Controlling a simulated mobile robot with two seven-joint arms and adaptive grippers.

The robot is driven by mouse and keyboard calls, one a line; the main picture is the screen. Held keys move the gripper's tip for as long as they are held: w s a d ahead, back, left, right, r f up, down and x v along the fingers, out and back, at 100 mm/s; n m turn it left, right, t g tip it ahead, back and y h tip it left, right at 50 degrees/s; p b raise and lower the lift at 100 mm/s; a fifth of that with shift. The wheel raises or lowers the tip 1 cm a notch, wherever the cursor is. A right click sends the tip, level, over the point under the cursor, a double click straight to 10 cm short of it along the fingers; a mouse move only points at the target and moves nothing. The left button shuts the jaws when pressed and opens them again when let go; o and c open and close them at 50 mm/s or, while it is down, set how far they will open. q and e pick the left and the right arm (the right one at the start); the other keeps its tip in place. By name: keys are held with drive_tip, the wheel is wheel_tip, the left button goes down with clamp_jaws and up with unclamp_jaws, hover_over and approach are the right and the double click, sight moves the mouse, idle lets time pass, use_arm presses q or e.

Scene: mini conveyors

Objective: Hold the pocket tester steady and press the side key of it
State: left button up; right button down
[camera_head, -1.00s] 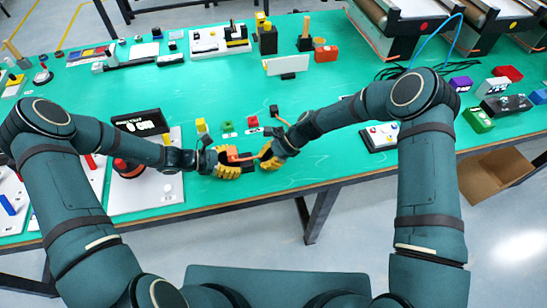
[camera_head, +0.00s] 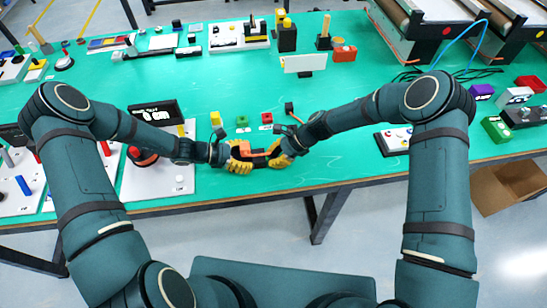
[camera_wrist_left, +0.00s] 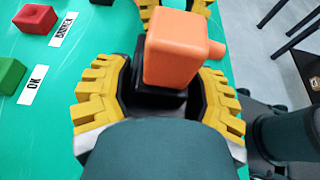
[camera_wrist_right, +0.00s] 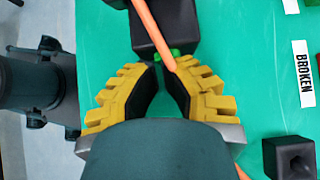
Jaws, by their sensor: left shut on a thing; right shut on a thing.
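The pocket tester (camera_wrist_left: 175,50) seems to be the orange and black block in the left wrist view, with a small orange stub at its right side. My left gripper (camera_head: 244,158) is shut on its black lower part. In the right wrist view a black block (camera_wrist_right: 163,25) with a small green part (camera_wrist_right: 171,53) is just ahead of my right gripper (camera_wrist_right: 164,68). The right fingers are nearly together, and an orange lead (camera_wrist_right: 153,30) runs down between their tips. Their exact contact with the green part is unclear. In the head view the right gripper (camera_head: 277,155) is close beside the left.
A black block (camera_head: 289,107) with an orange lead stands behind the grippers. A red block (camera_head: 266,118) and a green block (camera_head: 242,121) stand by labels. A white panel (camera_head: 168,182) is at the left, and a button box (camera_head: 393,141) at the right.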

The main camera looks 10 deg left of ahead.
use_arm(q)
drive_tip(key=shift+s+a+f, duration=0.1)
drive_tip(key=shift+f, duration=0.1)
use_arm(e)
drive_tip(key=d, duration=0.1)
drive_tip(key=w+d, duration=0.1)
drive_tip(key=d, duration=0.1)
drive_tip(key=v, duration=1)
drive_tip(key=shift+w+d, duration=0.1)
drive_tip(key=shift+d, duration=0.25)
use_arm(q)
drive_tip(key=o, duration=1.4)
drive_tip(key=shift+r, duration=0.1)
use_arm(e)
drive_tip(key=shift+f, duration=0.1)
use_arm(q)
drive_tip(key=shift+o, duration=0.2)
